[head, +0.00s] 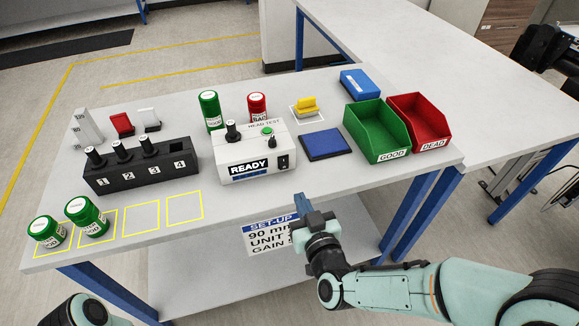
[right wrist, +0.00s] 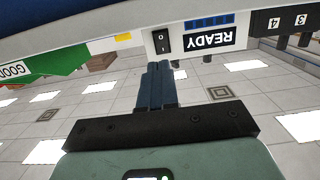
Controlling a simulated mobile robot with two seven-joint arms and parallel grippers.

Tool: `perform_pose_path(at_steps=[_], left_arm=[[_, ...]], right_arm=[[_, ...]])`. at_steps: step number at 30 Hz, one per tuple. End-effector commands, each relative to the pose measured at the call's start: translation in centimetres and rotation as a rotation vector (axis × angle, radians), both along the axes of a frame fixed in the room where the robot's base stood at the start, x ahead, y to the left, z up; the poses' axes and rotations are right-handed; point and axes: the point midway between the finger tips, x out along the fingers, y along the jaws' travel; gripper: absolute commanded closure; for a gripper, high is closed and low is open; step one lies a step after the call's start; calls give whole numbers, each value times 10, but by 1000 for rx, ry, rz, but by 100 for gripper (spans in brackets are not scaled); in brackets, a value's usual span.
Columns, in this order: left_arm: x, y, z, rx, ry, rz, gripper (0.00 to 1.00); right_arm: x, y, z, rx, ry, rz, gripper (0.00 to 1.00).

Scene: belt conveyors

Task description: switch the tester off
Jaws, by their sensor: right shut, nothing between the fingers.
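The tester (head: 240,168) is a white box marked HEAD TEST on the table, with a lit display reading READY (head: 248,168). A black rocker switch (head: 284,161) sits at the right end of its front face. The switch shows in the right wrist view (right wrist: 162,41), upside down, just beyond my fingertips. My right gripper (head: 301,201) is shut and empty, in front of the table's front edge, nearer than the switch and apart from it. Its blue fingers show in the right wrist view (right wrist: 156,68), pointing at the tester's front. My left gripper is out of view.
A black rack (head: 140,180) with numbered slots stands left of the tester. Green jars (head: 87,215) stand at the front left. A blue pad (head: 326,144), a green GOOD bin (head: 372,130) and a red DEAD bin (head: 420,122) lie to the right. A set-up sign (head: 262,238) hangs below the edge.

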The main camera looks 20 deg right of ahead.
Motion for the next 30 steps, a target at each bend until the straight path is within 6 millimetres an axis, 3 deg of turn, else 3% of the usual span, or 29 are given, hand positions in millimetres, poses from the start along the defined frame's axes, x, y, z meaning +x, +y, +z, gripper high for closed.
perform_pose_path(at_steps=[4, 12, 16, 21, 30], left_arm=[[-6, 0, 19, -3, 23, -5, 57], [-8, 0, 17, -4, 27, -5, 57], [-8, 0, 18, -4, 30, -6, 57], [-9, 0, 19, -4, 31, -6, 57], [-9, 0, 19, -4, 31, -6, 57]], right_arm=[[14, 0, 0, 2, 5, 0, 100], [70, 2, -10, 3, 1, -1, 100], [88, 3, -12, 2, -1, -1, 100], [101, 3, -13, 2, 0, 0, 100], [103, 3, -14, 1, 0, 0, 100]])
